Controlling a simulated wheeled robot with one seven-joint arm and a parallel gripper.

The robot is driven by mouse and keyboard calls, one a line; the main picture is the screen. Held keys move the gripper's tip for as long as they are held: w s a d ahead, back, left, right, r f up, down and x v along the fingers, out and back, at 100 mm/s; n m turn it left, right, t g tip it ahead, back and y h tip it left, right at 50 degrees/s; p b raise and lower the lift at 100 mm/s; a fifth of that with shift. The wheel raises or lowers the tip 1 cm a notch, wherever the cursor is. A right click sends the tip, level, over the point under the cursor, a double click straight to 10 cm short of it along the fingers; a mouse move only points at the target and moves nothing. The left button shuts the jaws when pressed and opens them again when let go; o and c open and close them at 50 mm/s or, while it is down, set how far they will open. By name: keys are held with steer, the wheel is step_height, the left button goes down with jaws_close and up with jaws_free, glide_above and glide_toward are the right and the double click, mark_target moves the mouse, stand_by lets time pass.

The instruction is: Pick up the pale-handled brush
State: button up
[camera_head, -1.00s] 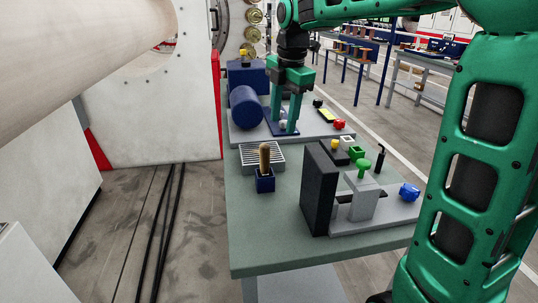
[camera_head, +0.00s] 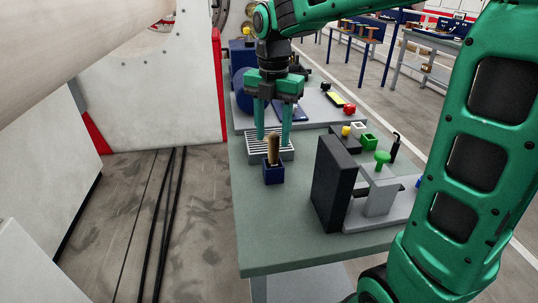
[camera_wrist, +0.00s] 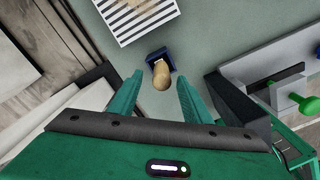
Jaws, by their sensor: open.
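The pale-handled brush (camera_head: 273,149) stands upright in a small dark blue holder (camera_head: 274,175) on the green-grey table. In the wrist view the rounded top of its handle (camera_wrist: 163,76) shows, with the blue holder (camera_wrist: 159,57) around its lower part. The brush's lower end is hidden in the holder. In the wrist view the brush lies between the lines of the two fingers (camera_wrist: 160,87), just ahead of the tips, with no contact visible.
A striped grate (camera_head: 285,152) lies just behind the holder. To the right stands a dark upright plate (camera_head: 332,184) beside a grey fixture with a green knob (camera_head: 382,157). The table's front part (camera_head: 280,235) is clear.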

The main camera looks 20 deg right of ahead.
mark_target(273, 144)
step_height(273, 144, down, 4)
steer(key=shift+d+f, duration=0.1)
steer(key=shift+f, duration=0.05)
jaws_close()
stand_by(0.4)
